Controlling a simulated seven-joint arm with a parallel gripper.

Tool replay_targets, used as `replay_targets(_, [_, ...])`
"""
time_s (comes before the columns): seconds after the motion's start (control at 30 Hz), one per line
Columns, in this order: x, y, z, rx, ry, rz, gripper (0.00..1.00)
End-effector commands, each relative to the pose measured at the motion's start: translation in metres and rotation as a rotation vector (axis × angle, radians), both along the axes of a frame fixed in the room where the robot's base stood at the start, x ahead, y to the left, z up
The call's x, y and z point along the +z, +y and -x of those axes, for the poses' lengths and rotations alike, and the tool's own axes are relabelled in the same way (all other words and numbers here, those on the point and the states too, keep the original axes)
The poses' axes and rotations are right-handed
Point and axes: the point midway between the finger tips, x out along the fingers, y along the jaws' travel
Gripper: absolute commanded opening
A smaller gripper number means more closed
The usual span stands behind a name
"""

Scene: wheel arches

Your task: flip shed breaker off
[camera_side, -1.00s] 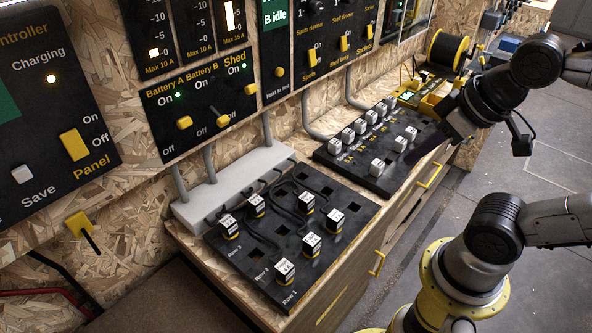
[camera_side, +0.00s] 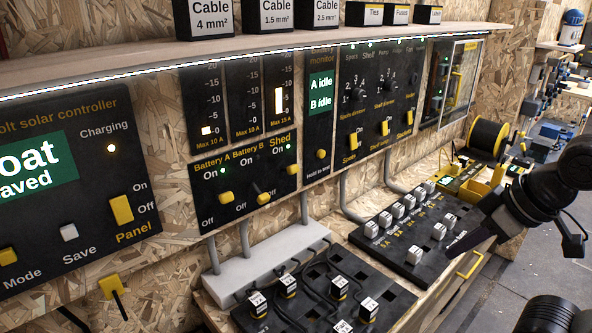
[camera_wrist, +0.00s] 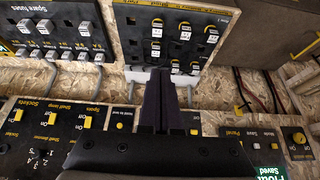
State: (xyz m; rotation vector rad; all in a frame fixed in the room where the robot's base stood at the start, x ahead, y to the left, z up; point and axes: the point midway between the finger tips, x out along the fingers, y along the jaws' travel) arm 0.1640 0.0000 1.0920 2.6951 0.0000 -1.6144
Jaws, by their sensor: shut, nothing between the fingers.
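The breaker panel (camera_side: 245,185), labelled Battery A, Battery B and Shed, is on the wall in the side view. The yellow Shed toggle (camera_side: 292,169) is at its right end, near a lit green light; it looks higher than the Battery B toggle (camera_side: 263,198). The Battery A toggle (camera_side: 226,198) is at the left. My gripper (camera_side: 460,245) is at the right, well away from the panel, over the fuse board's right side. In the wrist view my gripper (camera_wrist: 160,74) is shut and empty. It hides the Shed toggle there; one breaker toggle (camera_wrist: 195,130) shows beside it.
The fuse board (camera_side: 415,235) and the row board (camera_side: 380,300) lie on the bench below the wall. Grey conduits (camera_side: 304,208) rise from a grey trunking (camera_side: 265,268). The Panel switch (camera_side: 121,209) is left of the breakers. A yellow-flanged spool (camera_side: 490,138) stands at the back right.

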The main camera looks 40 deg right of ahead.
Motion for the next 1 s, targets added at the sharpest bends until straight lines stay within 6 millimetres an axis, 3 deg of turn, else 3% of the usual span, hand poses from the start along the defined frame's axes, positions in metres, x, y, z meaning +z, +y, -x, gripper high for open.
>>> replay_targets(0.13, [0.005, 0.0, -0.007, 0.005, -0.033, 0.001, 0.0])
replay_targets(0.27, [0.04, 0.001, -0.036, 0.012, -0.148, 0.002, 0.0])
replay_targets(0.5, [0.112, 0.001, -0.129, 0.017, -0.331, 0.001, 0.0])
replay_targets(0.7, [0.149, -0.001, -0.216, 0.016, -0.433, 0.003, 0.0])
replay_targets(0.83, [0.156, -0.003, -0.272, 0.012, -0.471, 0.003, 0.0])
replay_targets(1.0, [0.14, -0.006, -0.329, 0.005, -0.467, 0.001, 0.0])
